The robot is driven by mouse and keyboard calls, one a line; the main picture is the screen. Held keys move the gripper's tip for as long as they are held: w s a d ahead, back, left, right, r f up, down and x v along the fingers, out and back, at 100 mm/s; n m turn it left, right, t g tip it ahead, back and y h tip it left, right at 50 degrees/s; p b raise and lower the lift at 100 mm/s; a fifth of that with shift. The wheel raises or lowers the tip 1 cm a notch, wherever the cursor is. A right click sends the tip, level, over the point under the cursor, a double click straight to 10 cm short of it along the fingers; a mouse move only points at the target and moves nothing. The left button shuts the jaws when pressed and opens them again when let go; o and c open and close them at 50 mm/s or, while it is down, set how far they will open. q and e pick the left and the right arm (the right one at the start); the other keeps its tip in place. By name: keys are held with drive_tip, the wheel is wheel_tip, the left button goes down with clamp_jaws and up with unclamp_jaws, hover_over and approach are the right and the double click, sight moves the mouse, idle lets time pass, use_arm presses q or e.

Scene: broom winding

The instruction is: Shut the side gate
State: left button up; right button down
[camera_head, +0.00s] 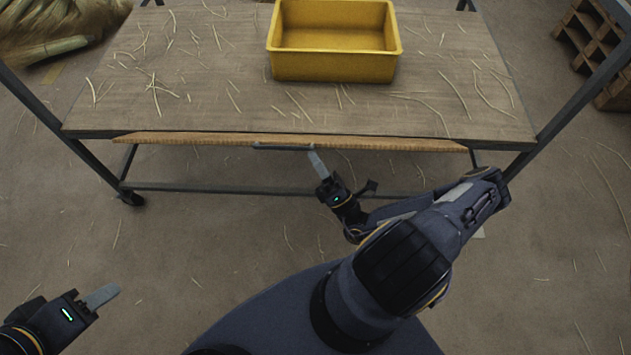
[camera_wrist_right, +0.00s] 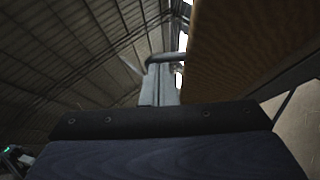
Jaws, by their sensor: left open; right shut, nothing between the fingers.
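The side gate (camera_head: 210,139) is a long wooden panel along the near edge of the cart's top, seen almost edge-on from above. A dark bar handle (camera_head: 268,147) sits on its near face. My right gripper (camera_head: 314,157) is shut and empty, its fingertips at the right end of the handle. In the right wrist view, the shut fingers (camera_wrist_right: 160,85) point up at the handle bar (camera_wrist_right: 166,58), with the gate's wooden face (camera_wrist_right: 245,55) at the right. I cannot tell whether they touch. My left gripper (camera_head: 101,296) is open and empty, low at the left, away from the cart.
A yellow bin (camera_head: 334,66) stands on the cart's straw-strewn top (camera_head: 200,95). The dark cart frame (camera_head: 567,97) has posts at both sides and a wheel (camera_head: 131,198) at the left. Straw (camera_head: 55,28) lies at the back left, pallets (camera_head: 598,45) at the back right.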

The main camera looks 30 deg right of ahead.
drive_tip(key=w+r+m+g+h+p, duration=0.1)
drive_tip(key=r+p, duration=0.1)
drive_tip(key=p, duration=0.1)
drive_tip(key=w+d+r+m+g+h+p, duration=0.1)
drive_tip(key=r+m+p, duration=0.1)
drive_tip(key=w+d+r+m+g+h+p, duration=0.1)
drive_tip(key=w+r+m+p, duration=0.1)
drive_tip(key=p, duration=0.1)
drive_tip(key=shift+d+h+p, duration=0.25)
drive_tip(key=shift+h+p, duration=0.05)
drive_tip(key=shift+p, duration=0.05)
drive_tip(key=w+d+m+g+p, duration=0.1)
drive_tip(key=p, duration=0.1)
drive_tip(key=w+d+r+m+g+p, duration=0.1)
drive_tip(key=w+p, duration=0.1)
drive_tip(key=shift+w+d+r+g+h, duration=0.1)
drive_tip(key=shift+d+g+h, duration=0.05)
drive_tip(key=shift+g+h, duration=0.25)
drive_tip(key=shift+w+d+p, duration=0.2)
drive_tip(key=shift+w+p, duration=0.1)
drive_tip(key=shift+w+d+p, duration=0.45)
drive_tip(key=shift+w+d, duration=0.05)
drive_tip(key=shift+w, duration=0.25)
drive_tip(key=shift+r, duration=0.1)
drive_tip(key=shift+s, duration=0.1)
